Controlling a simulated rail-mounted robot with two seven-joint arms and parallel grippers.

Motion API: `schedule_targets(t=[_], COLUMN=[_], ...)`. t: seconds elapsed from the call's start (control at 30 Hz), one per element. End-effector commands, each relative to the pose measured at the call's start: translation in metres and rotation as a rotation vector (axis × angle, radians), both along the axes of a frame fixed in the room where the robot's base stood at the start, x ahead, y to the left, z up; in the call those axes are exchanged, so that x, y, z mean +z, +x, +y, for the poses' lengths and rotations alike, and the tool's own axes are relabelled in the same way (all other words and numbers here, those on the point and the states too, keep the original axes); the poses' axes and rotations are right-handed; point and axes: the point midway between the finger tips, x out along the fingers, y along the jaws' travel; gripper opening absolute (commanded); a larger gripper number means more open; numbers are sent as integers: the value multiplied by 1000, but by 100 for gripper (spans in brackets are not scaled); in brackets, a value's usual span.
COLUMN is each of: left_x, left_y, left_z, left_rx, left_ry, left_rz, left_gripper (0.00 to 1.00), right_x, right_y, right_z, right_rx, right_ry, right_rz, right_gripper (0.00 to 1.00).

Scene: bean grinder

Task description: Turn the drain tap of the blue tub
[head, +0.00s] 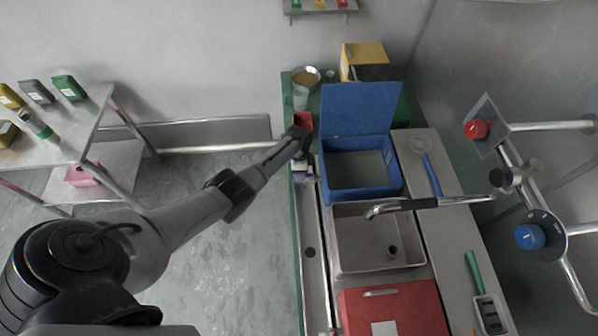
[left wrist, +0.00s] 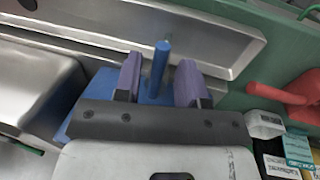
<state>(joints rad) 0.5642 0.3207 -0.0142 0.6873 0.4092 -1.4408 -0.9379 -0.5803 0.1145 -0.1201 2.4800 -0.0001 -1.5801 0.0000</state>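The blue tub (head: 328,180) stands on the counter beside the sink, its blue lid (head: 360,108) raised. Part of a blue body, likely the tub, shows in the left wrist view (left wrist: 90,105). My left gripper (head: 304,172) is at the tub's left side. In the left wrist view, its two purple fingers (left wrist: 160,80) are spread apart. A thin upright blue rod, seemingly the drain tap's handle (left wrist: 161,58), stands between them with a gap visible on each side. In the head view the gripper hides the tap. My right gripper is not in view.
A steel sink (head: 378,240) and a red box (head: 395,310) lie in front of the tub. A faucet spout (head: 420,203) reaches over the sink. A red object (left wrist: 285,98), a white container (left wrist: 264,124) and labelled packs are close to my left gripper's right side.

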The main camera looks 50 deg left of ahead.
Motion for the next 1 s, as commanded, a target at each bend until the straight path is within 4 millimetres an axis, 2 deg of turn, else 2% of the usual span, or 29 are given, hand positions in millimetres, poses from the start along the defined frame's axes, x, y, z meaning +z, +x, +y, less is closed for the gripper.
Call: schedule_targets(t=[0.23, 0.37, 0.67, 1.0], left_x=[1, 8, 60, 115], left_y=[0, 1, 8, 15], left_z=[0, 1, 10, 18], left_rx=[1, 1, 0, 0], left_ry=[0, 0, 1, 0], left_rz=[-1, -1, -3, -1], left_gripper=[40, 40, 40, 40], right_x=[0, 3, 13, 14], right_y=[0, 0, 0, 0], right_z=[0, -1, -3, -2], right_rx=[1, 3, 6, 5], right_ry=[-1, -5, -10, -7], right_rz=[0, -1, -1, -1], right_gripper=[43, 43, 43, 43])
